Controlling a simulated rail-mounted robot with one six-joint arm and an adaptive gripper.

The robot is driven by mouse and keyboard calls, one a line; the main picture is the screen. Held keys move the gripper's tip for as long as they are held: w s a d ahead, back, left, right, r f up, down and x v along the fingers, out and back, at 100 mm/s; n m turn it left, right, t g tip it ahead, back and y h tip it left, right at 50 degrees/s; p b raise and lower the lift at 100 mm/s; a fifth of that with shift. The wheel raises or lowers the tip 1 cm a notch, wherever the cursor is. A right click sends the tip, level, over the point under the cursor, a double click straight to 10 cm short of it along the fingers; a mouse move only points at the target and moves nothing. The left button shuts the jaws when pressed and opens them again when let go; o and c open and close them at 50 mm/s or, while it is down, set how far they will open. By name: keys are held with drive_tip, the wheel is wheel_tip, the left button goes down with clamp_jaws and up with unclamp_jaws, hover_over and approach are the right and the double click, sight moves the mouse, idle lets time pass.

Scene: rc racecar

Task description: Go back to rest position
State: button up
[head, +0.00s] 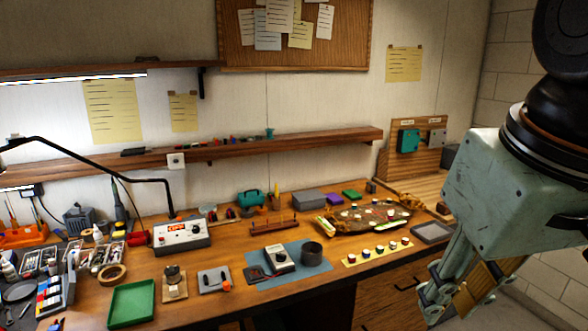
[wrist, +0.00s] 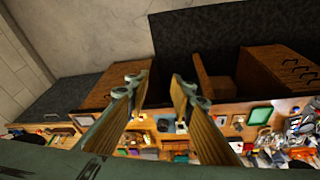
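My gripper (head: 452,302) hangs at the right of the head view, in front of and to the right of the workbench (head: 240,260), apart from it. Its pale green body has fingers with wood-coloured pads, pointing down and to the left. In the wrist view my gripper (wrist: 158,88) shows two fingers spread apart with a clear gap between them. Nothing is held between the pads. The bench with its small items shows beyond the fingers in the wrist view.
A round track board (head: 365,215), a grey tray (head: 431,232), a green tray (head: 132,303) and a red-display box (head: 181,235) stand on the bench. A lamp arm (head: 110,168) reaches over its left side. A shelf (head: 240,147) runs along the wall. The bench drawers (head: 385,296) are below.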

drive_tip(key=s+f+m, duration=0.1)
drive_tip(key=s+f, duration=0.2)
drive_tip(key=s, duration=0.3)
drive_tip(key=shift+d, duration=0.35)
idle(1.0)
